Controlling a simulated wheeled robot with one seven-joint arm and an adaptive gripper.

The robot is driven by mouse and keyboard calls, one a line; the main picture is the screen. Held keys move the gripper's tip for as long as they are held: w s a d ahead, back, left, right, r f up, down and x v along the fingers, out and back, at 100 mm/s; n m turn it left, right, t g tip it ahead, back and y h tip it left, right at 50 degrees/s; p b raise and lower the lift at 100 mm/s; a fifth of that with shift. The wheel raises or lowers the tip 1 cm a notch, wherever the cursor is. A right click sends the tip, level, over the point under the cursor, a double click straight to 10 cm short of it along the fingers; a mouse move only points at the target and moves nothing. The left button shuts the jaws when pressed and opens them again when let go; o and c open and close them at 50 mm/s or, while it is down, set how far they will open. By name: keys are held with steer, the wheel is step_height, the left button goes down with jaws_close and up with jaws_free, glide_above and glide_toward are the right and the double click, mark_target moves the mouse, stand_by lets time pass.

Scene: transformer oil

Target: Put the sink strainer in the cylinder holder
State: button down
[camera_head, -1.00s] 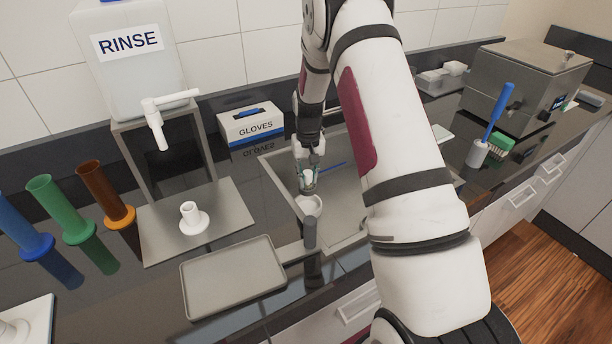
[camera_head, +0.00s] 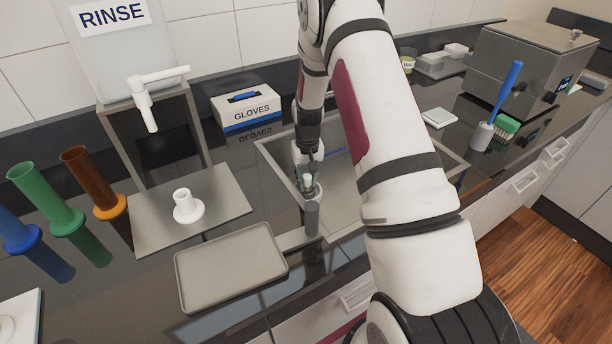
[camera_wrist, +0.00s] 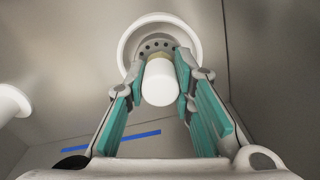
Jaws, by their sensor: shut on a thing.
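The sink strainer is held by its white knob (camera_wrist: 160,83) between my gripper's teal fingers; my gripper (camera_wrist: 160,92) is shut on it. A dark disc with holes (camera_wrist: 157,48) shows beyond the knob, inside a round white rim. In the head view my gripper (camera_head: 309,184) is at the top of an upright grey cylinder (camera_head: 312,219), which I take as the cylinder holder, by the sink's left front edge. A white cup-like rim (camera_head: 316,192) shows there, partly hidden by the fingers. I cannot tell whether the strainer is seated or just above.
A grey tray (camera_head: 232,268) lies to the left. A white flanged piece (camera_head: 187,207) stands on a metal plate (camera_head: 225,193) under the rinse tap (camera_head: 148,100). A glove box (camera_head: 246,110) is behind. Green (camera_head: 45,198) and brown (camera_head: 92,182) cylinders stand at left.

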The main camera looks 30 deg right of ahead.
steer(key=shift+f, duration=0.55)
stand_by(0.4)
steer(key=c, duration=1)
jaws_free()
steer(key=shift+o, duration=0.2)
step_height(320, 180, up, 11)
steer(key=shift+r, duration=0.55)
